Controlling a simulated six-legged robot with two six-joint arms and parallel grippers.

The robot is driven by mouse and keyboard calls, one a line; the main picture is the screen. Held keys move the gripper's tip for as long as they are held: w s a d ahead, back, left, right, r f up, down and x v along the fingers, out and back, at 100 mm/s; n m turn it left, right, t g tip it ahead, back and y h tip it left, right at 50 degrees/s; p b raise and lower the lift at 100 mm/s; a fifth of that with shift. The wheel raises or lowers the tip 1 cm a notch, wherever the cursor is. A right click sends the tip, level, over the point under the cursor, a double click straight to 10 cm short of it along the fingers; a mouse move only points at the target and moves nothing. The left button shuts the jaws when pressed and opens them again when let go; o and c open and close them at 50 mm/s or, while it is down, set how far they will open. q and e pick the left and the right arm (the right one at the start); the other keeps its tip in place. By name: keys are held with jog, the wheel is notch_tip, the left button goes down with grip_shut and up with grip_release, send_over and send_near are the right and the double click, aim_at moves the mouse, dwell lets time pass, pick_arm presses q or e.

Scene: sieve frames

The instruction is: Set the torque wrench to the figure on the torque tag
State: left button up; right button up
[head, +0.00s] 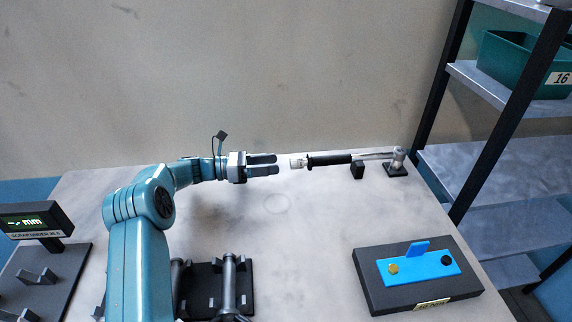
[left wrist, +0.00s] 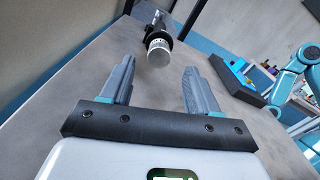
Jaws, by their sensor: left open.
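The torque wrench (head: 330,159) lies level across a small black support and a grey post at the back of the table. Its silver knurled end knob (head: 298,162) points left, toward my left gripper (head: 262,165). The gripper is open and empty, its fingertips a short gap from the knob. In the left wrist view the knob (left wrist: 158,52) sits ahead of and between the two open fingers (left wrist: 158,85), apart from both. A pale tag (head: 432,304) is on the front of a dark case; its writing is too small to read. My right gripper is not seen.
The dark case (head: 378,296) with a blue insert stands at the front right. A gauge with a green display (head: 35,220) and dark racks (head: 200,300) stand at the left and front. A shelf rack (head: 500,165) rises at the right. The table's middle is clear.

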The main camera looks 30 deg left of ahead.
pick_arm(q)
jog(key=b+v, duration=0.1)
jog(key=v, duration=0.9)
jog(key=shift+d, duration=0.15)
